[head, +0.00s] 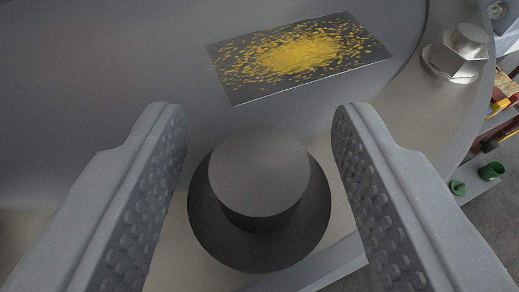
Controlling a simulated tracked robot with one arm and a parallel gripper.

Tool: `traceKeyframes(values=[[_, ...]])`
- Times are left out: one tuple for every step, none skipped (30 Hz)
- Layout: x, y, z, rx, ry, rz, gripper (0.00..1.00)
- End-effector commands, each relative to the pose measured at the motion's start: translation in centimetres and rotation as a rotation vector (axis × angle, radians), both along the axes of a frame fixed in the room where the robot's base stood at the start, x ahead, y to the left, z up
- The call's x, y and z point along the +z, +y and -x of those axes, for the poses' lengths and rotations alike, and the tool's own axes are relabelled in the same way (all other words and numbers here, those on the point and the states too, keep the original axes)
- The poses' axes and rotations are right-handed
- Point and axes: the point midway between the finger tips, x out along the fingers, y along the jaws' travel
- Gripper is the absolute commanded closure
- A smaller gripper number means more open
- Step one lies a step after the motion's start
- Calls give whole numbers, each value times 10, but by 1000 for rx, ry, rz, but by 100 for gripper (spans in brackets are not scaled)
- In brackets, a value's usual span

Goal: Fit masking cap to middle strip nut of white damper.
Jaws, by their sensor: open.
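A dark grey round cap with a wide brim (260,170) stands in the middle of the head view, on a pale ledge below the grey wall. It looks like the masking cap. Its flat top faces me, and whatever is under it is hidden. My gripper (260,115) is open, with one studded finger on each side of the cap. A gap shows between the cap and each finger. A bare metal hex nut on a stud (459,53) stands at the upper right on the pale curved flange. I cannot tell which strip nut the cap is over.
A dark plate with yellow speckles (300,55) lies on the grey wall beyond the cap. At the far right, beyond the flange edge, are shelves with a small green cup (491,171) and other items. Grey floor shows below them.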

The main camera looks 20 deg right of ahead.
Motion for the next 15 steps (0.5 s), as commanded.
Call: traceKeyframes(values=[[2,2,3,1,-2,0,54],[3,3,6,1,-2,1,54],[5,5,9,2,-2,1,54],[6,7,12,2,-3,1,54],[7,8,15,2,-2,1,54],[9,10,20,3,-2,1,54],[10,11,24,2,-2,1,54],[12,12,27,2,-2,1,54],[14,14,32,2,-2,1,54],[15,15,36,2,-2,1,54],[17,17,39,2,-1,1,54],[18,18,43,2,-1,0,54],[19,20,46,2,-1,0,54],[21,21,50,2,-2,0,54],[23,23,54,2,-2,0,54]])
